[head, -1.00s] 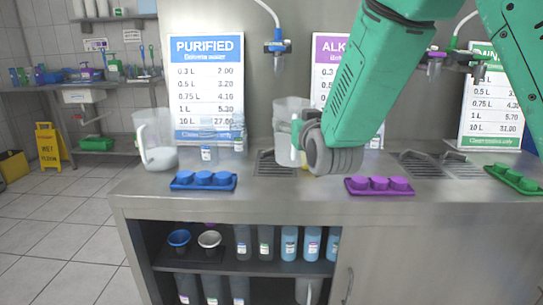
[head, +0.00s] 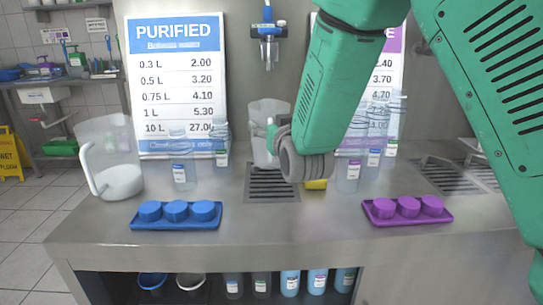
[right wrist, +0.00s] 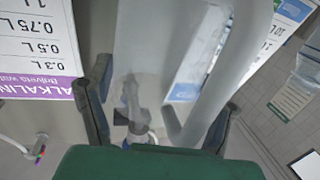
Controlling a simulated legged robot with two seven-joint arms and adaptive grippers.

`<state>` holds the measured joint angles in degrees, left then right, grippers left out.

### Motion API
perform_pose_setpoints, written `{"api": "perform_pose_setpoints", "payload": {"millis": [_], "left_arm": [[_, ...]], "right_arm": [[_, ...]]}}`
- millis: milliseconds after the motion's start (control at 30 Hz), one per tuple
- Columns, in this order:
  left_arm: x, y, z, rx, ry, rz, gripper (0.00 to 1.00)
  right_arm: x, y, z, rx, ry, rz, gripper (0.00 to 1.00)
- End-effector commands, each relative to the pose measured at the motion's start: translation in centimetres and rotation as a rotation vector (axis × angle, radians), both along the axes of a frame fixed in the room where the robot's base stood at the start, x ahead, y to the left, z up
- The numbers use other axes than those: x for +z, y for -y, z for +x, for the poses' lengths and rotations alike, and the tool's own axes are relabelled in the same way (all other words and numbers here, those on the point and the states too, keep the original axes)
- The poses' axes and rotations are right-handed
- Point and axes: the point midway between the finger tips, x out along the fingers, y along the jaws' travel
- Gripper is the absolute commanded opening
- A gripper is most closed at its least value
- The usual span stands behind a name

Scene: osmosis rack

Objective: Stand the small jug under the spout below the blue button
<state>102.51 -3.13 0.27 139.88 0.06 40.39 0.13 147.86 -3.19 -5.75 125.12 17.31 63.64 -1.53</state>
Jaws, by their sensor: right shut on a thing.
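The small jug (head: 267,112) is clear and stands upright in the head view. It is over the back of the drain grate (head: 272,187), roughly in line below the blue-topped spout (head: 268,42). I cannot tell whether its base touches the grate. My right gripper (head: 278,145) is shut on the jug from its right side and hides part of it. In the right wrist view, the jug (right wrist: 150,45) fills the space between the fingers, its handle at the right. My left gripper is not in view.
A larger clear jug (head: 118,180) stands at the left. Blue caps on a tray (head: 176,222) and purple caps on a tray (head: 408,218) lie along the front. Clear bottles (head: 180,172) stand near the price boards. A yellow object (head: 316,184) lies beside the grate.

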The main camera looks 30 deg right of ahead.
Motion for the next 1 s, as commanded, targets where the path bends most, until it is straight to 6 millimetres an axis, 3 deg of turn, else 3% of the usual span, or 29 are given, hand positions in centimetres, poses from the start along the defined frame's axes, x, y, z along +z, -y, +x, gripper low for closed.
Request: {"api": "perform_pose_setpoints", "payload": {"millis": [400,767,800,833,1000], "left_arm": [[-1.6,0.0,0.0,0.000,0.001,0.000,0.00],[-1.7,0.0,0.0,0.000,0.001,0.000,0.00],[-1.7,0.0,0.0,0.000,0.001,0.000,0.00],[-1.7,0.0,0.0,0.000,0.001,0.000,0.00],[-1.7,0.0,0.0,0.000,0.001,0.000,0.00]], "right_arm": [[-5.0,0.4,0.1,0.000,-0.001,0.003,0.45],[-5.4,0.3,0.1,0.000,0.001,0.003,0.45],[-5.4,0.3,0.1,0.000,0.000,0.003,0.85],[-5.4,0.3,0.1,0.000,0.000,0.003,0.96],[-5.3,0.3,0.1,0.000,0.001,0.003,0.96]]}}
